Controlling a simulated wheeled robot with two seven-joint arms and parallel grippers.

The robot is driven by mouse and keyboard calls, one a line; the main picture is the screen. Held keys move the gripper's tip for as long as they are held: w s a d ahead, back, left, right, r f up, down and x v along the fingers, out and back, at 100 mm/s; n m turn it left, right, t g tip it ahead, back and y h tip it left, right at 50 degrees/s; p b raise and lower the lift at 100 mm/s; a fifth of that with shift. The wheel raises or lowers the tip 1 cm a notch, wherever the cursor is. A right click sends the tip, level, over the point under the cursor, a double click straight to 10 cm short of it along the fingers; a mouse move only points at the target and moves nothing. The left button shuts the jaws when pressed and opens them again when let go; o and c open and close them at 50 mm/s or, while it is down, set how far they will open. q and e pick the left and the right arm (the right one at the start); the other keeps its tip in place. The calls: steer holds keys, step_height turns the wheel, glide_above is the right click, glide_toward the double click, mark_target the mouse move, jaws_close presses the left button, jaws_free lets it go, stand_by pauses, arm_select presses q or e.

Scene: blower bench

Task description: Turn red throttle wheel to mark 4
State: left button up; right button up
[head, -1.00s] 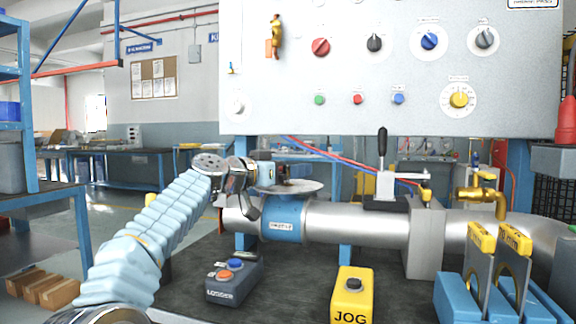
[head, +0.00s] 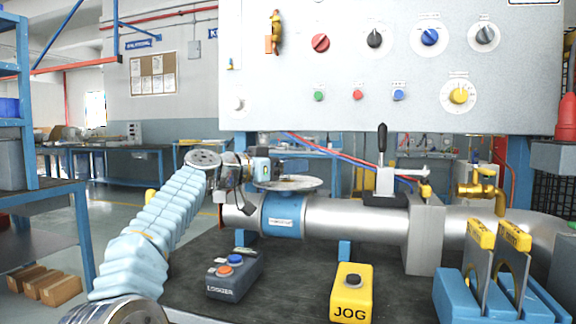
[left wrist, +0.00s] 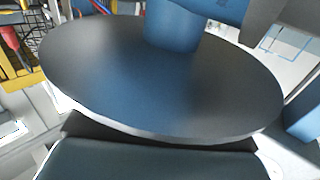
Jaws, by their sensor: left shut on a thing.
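My left gripper (head: 277,168) is at the round plate (head: 300,184) on top of the blue collar (head: 285,217) of the silver pipe. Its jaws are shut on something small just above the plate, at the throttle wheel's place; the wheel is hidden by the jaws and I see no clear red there. The plate's marks are too small to read, so the wheel's setting cannot be told. In the left wrist view the plate (left wrist: 110,75) fills the middle, dark and bare, with a blue cylinder (left wrist: 172,28) against it. My right gripper is not in view.
A black-handled lever (head: 382,145) stands on the pipe at right. A LOGGER box (head: 235,280) and a yellow JOG box (head: 351,300) sit on the bench in front. Blue blocks with yellow-topped plates (head: 480,236) stand at right. A knob panel (head: 290,75) hangs behind.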

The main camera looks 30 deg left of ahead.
mark_target(260, 185)
arm_select(q)
steer(key=o, duration=1)
steer(key=shift+c, duration=0.2)
steer(key=b+v, duration=0.2)
steer(key=v, duration=0.5)
steer(key=shift+s+a, duration=0.15)
steer(key=shift+s, duration=0.05)
